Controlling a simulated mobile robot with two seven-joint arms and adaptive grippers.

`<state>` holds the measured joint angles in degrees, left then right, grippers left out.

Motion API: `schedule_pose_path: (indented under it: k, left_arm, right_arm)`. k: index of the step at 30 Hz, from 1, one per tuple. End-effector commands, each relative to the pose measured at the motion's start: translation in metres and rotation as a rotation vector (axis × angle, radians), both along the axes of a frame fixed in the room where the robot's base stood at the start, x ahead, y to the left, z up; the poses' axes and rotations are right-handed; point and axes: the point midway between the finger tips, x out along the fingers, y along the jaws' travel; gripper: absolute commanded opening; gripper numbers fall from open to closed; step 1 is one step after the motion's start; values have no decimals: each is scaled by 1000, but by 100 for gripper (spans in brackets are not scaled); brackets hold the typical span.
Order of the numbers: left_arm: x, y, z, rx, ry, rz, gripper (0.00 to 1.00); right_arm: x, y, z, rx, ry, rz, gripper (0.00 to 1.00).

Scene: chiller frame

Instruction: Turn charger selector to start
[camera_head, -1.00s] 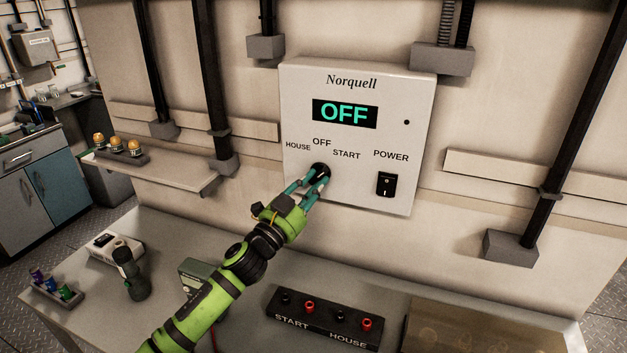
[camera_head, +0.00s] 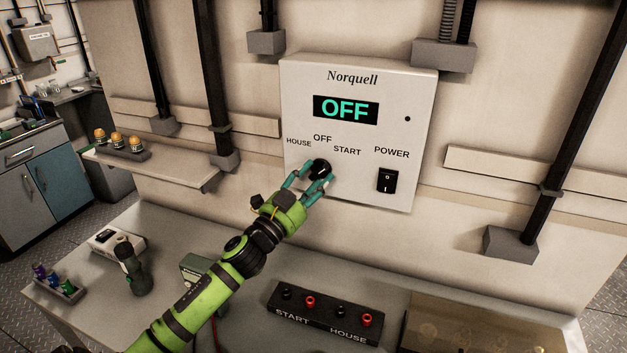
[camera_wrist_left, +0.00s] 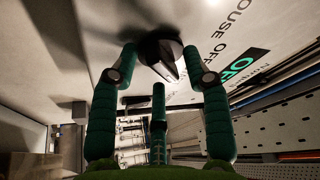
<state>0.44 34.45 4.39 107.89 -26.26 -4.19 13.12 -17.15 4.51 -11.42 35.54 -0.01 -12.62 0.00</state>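The charger selector is a round black knob (camera_head: 320,167) on the white Norquell panel (camera_head: 300,100), below the labels HOUSE, OFF and START. The panel's display (camera_head: 346,110) reads OFF in green. My left gripper (camera_head: 313,178) is at the knob, its teal fingers spread on either side of it. In the left wrist view the knob (camera_wrist_left: 160,48) shows between and beyond the fingertips (camera_wrist_left: 160,55), with a narrow gap at each side. I cannot tell exactly which label the knob's pointer faces. My right gripper is not in view.
A black POWER rocker switch (camera_head: 387,181) sits right of the knob. Below, the bench (camera_head: 235,327) holds a black START/HOUSE terminal box (camera_head: 325,314), a green device (camera_head: 194,268) and a dark flashlight-like object (camera_head: 131,268). A shelf (camera_head: 190,174) projects at the left.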

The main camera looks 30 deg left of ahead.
Motion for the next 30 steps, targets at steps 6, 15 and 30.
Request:
schedule_pose_path:
  k: [6, 15, 30]
  left_arm:
    - [-8, 0, -5, -4, 4, -1, 48]
    - [-59, 3, -19, -4, 6, -1, 48]
    - [-115, 6, -32, 0, 0, 0, 48]
  right_arm:
    - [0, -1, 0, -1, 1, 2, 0]
    - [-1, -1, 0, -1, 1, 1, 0]
    - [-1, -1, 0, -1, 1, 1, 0]
